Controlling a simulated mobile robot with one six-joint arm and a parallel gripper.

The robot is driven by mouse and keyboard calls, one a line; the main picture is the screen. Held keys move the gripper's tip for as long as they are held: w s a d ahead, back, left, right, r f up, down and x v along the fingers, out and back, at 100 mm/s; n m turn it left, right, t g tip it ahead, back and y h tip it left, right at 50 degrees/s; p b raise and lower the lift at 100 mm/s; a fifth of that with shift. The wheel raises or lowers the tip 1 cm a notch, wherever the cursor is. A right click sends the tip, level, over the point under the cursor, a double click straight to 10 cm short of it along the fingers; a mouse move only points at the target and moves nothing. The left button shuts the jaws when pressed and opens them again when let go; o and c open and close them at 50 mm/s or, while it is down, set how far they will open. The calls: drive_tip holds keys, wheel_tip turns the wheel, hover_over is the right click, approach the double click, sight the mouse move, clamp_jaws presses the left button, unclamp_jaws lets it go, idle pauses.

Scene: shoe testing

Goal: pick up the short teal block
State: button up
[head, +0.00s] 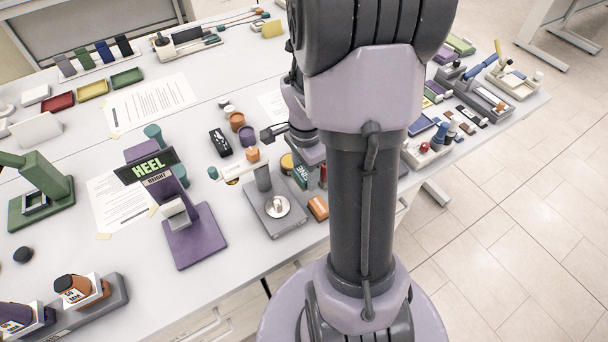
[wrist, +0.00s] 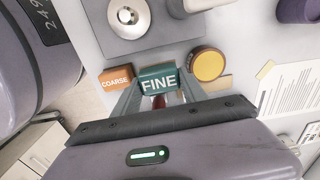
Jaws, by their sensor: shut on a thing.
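The short teal block (wrist: 159,77), marked FINE, sits between the two fingers of my gripper (wrist: 160,88) in the wrist view. The fingers are shut on its sides. In the head view the teal block (head: 300,173) shows as a small piece below my wrist, with much of my gripper hidden behind my arm. I cannot tell whether the block touches the table.
An orange block (wrist: 116,80) marked COARSE lies left of the teal block in the wrist view. A round yellow-topped tin (wrist: 209,65) stands close on the right. A grey plate with a metal dome (wrist: 128,17) is beyond. A purple HEEL stand (head: 195,235) stands farther left.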

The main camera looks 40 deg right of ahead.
drive_tip(key=s+r, duration=0.1)
drive_tip(key=s, duration=1.4)
drive_tip(key=shift+s+p, duration=0.4)
